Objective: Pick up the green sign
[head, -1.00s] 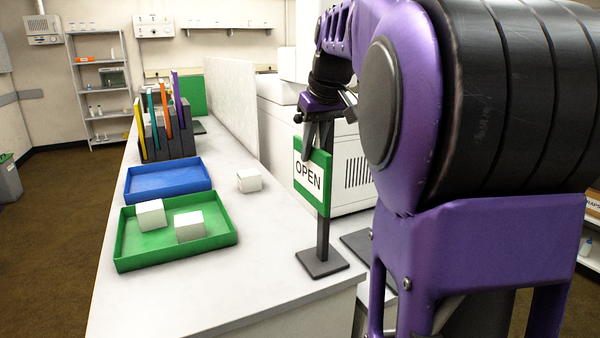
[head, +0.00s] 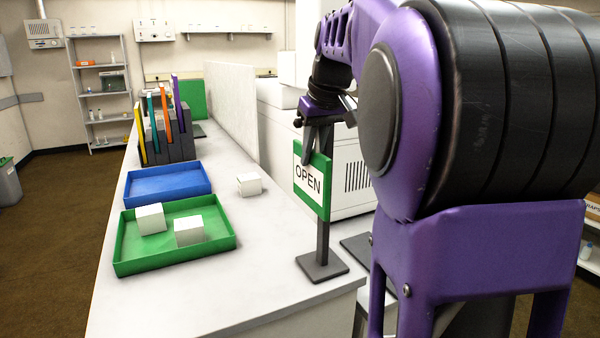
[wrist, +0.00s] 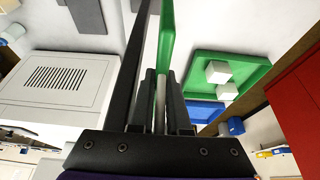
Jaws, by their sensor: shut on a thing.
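The green sign (head: 311,202) has a white panel reading OPEN and is upright at the front right of the bench, in front of a dark post on a flat square base (head: 322,267). My gripper (head: 308,158) comes down from above and is shut on the sign's upper edge. In the wrist view the sign (wrist: 166,35) is seen edge-on between the two fingers (wrist: 161,100), next to the dark post (wrist: 128,70). I cannot tell whether the sign still touches the post.
A green tray (head: 125,262) with two white boxes and a blue tray (head: 167,183) lie on the bench to the left. A loose white box (head: 249,184) sits nearby. A white instrument (head: 345,150) stands close behind the sign. The bench front is clear.

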